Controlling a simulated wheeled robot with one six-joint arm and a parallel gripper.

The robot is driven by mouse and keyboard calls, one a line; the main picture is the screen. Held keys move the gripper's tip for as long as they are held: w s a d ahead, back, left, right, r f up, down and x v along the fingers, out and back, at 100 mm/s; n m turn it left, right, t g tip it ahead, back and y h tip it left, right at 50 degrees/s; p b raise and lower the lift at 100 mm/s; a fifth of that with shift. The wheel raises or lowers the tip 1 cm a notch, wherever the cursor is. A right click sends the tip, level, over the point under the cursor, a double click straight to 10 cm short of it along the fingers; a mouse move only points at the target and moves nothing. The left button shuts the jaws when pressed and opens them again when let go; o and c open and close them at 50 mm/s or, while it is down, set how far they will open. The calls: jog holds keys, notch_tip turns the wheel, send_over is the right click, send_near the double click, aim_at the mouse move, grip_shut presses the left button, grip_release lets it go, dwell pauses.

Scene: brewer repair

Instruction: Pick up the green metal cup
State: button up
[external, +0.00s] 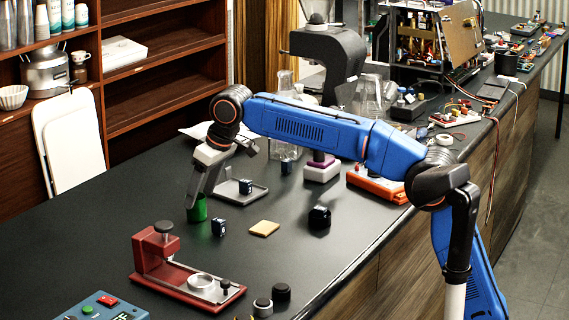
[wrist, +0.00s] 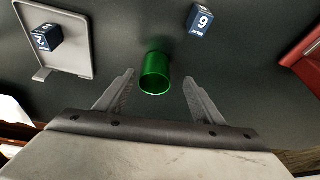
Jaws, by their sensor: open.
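The green metal cup (external: 197,209) stands on the dark counter at the left of the external view, partly hidden by my gripper above it. In the wrist view the cup (wrist: 155,73) is near the middle, just beyond and between my fingertips. My gripper (wrist: 157,76) is open, with one finger on each side of the cup and a gap to both. In the external view my gripper (external: 194,200) points down at the cup. I cannot tell whether a finger touches it.
A dark blue numbered block (wrist: 201,20) stands near the cup. A grey tray (wrist: 68,18) holds another block (wrist: 47,37). A red press-like fixture (external: 180,270) stands in front, and a tan square (external: 264,228) lies to the right. The counter around the cup is mostly clear.

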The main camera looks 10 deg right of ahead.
aim_at(198, 213)
jog(key=shift+w+x, duration=0.25)
jog(key=shift+x, duration=1.1)
jog(key=shift+w+x, duration=0.25)
jog(key=shift+x, duration=1.1)
jog(key=shift+r, duration=0.2)
jog(key=c, duration=1.1)
